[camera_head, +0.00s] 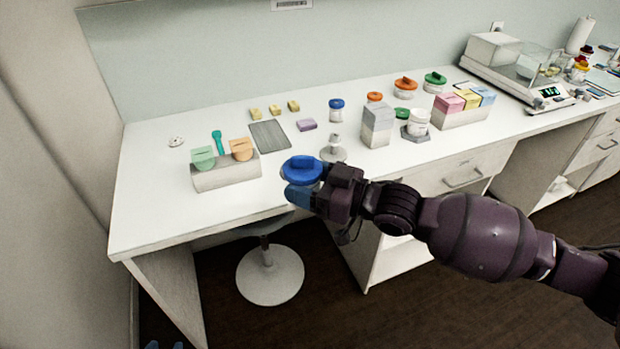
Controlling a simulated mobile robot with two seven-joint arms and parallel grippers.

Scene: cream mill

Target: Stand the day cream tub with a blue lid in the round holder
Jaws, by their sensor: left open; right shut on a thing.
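A blue lid (302,167) with a raised grip shows at my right gripper (304,187). A smaller white jar with a blue lid (336,108) stands upright further back. A pale round base with a short upright post (334,152) stands just behind my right gripper; I cannot tell whether it is the round holder. My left gripper (165,345) shows only as blue fingertips at the bottom edge, open.
A white tub (418,121) stands on a grey base beside a grey box (376,126). A rack with green and orange discs (227,176) stands at left. A box rack (462,116) and scale (515,75) stand at right. The left front tabletop is clear. A stool (270,275) stands below.

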